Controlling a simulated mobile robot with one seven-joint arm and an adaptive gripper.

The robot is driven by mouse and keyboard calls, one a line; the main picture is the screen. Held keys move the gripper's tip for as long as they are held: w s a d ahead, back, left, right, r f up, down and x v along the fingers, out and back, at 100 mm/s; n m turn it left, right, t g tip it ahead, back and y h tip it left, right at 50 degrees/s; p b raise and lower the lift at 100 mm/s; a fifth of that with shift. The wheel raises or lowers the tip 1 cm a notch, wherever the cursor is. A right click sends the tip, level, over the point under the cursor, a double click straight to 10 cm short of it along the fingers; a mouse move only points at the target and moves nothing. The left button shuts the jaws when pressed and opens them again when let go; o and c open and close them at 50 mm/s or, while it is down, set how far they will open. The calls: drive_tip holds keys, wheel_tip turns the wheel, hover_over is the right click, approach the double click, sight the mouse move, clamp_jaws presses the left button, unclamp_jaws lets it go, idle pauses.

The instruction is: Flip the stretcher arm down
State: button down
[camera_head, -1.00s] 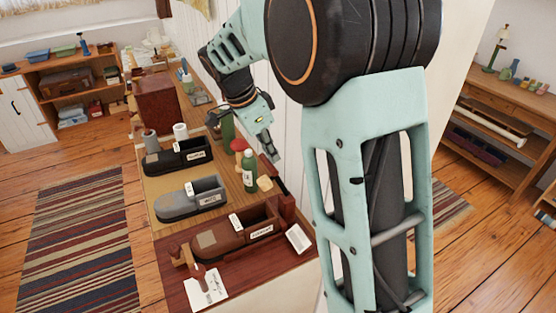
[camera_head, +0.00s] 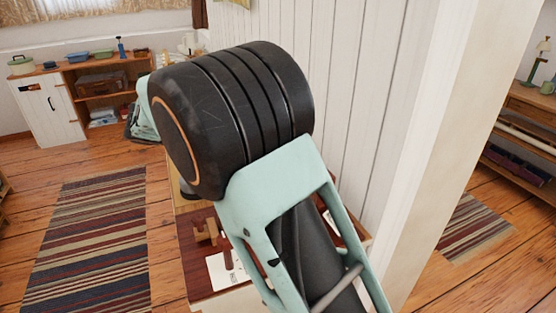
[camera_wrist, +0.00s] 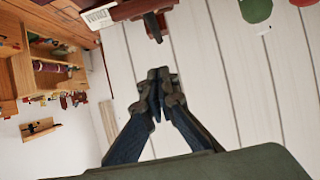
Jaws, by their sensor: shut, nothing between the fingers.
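My gripper (camera_wrist: 157,92) shows in the wrist view with its fingers together and empty, in front of the white plank wall. A reddish-brown wooden bar (camera_wrist: 140,8) with a dark-tipped piece (camera_wrist: 153,27) hanging from it is at the top of that view, just beyond and apart from the fingertips. It may be the stretcher arm; I cannot tell for certain. In the head view my arm hides the gripper and most of the bench. Only a wooden clamp-like piece (camera_head: 205,232) and a small reddish-brown peg (camera_head: 227,255) show on the dark red board (camera_head: 197,268).
A white paper (camera_head: 226,272) lies on the board. The white plank wall (camera_head: 345,80) stands close to my arm. A green round thing (camera_wrist: 256,10) is at the top of the wrist view. Striped rug (camera_head: 85,250) and clear floor lie left.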

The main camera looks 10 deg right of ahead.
drive_tip(key=shift+h, duration=0.3)
drive_tip(key=f+b, duration=0.1)
drive_tip(key=f, duration=0.1)
drive_tip(key=a+f+b, duration=0.1)
drive_tip(key=f+b, duration=0.1)
drive_tip(key=a+f+b, duration=0.1)
drive_tip(key=b, duration=0.1)
drive_tip(key=shift+s+f, duration=0.25)
drive_tip(key=shift+f, duration=0.15)
drive_tip(key=shift+s+a+f+b, duration=0.1)
drive_tip(key=shift+a+f+b, duration=0.05)
drive_tip(key=shift+f+b, duration=0.5)
drive_tip(key=shift+a+f+b, duration=0.1)
drive_tip(key=shift+f+b, duration=0.35)
drive_tip(key=shift+b, duration=0.25)
drive_tip(key=shift+r, duration=0.1)
